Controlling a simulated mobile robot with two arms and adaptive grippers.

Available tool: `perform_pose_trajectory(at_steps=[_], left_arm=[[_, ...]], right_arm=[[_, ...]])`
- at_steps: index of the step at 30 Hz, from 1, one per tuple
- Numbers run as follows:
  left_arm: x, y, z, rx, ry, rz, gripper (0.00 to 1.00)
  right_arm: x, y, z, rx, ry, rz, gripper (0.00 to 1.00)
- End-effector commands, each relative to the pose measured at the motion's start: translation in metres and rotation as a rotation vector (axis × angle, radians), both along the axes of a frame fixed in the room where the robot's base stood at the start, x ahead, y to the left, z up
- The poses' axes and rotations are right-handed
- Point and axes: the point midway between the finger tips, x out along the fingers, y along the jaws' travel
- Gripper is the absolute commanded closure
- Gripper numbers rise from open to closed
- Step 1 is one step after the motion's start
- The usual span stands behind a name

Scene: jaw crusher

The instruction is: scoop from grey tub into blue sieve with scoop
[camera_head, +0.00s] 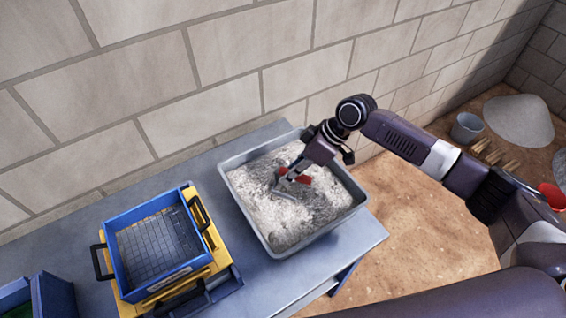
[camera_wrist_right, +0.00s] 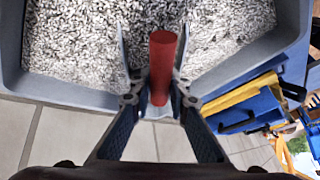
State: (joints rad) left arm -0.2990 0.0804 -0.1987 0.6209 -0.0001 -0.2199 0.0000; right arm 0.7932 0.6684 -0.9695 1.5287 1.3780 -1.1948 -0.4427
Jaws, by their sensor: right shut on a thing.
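The grey tub (camera_head: 262,236) sits on the table, filled with pale grey granular material. My right gripper (camera_head: 290,181) is over the tub and shut on the red handle of the scoop (camera_head: 303,179). In the right wrist view the red handle (camera_wrist_right: 162,66) stands between the two fingers (camera_wrist_right: 155,92). The scoop's grey metal part lies at the surface of the material; how deep it sits I cannot tell. The blue sieve (camera_head: 118,284) with a wire mesh stands left of the tub on a yellow frame. The mesh looks empty. My left gripper is not in view.
The table (camera_head: 317,262) has a narrow bare strip between sieve and tub. A block wall (camera_head: 240,50) stands close behind. A blue bin (camera_head: 55,296) is at the lower left. A bucket (camera_head: 466,128) and a gravel heap (camera_head: 520,120) are on the floor at right.

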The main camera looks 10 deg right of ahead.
Motion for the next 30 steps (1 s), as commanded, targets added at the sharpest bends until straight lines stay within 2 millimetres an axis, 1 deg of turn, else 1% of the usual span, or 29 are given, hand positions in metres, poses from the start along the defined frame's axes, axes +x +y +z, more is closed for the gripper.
perform_pose_trajectory(at_steps=[1, 13, 24, 30], left_arm=[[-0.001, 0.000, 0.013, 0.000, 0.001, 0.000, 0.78], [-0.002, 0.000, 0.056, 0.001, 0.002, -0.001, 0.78], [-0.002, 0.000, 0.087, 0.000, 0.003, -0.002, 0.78], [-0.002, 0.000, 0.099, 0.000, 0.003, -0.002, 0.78]], right_arm=[[0.002, 0.003, 0.011, -0.015, 0.008, 0.001, 1.00], [0.004, 0.008, 0.021, -0.233, 0.126, 0.001, 1.00], [0.009, 0.016, 0.058, -0.213, 0.116, 0.000, 1.00], [0.011, 0.021, 0.074, -0.204, 0.112, 0.001, 1.00]])
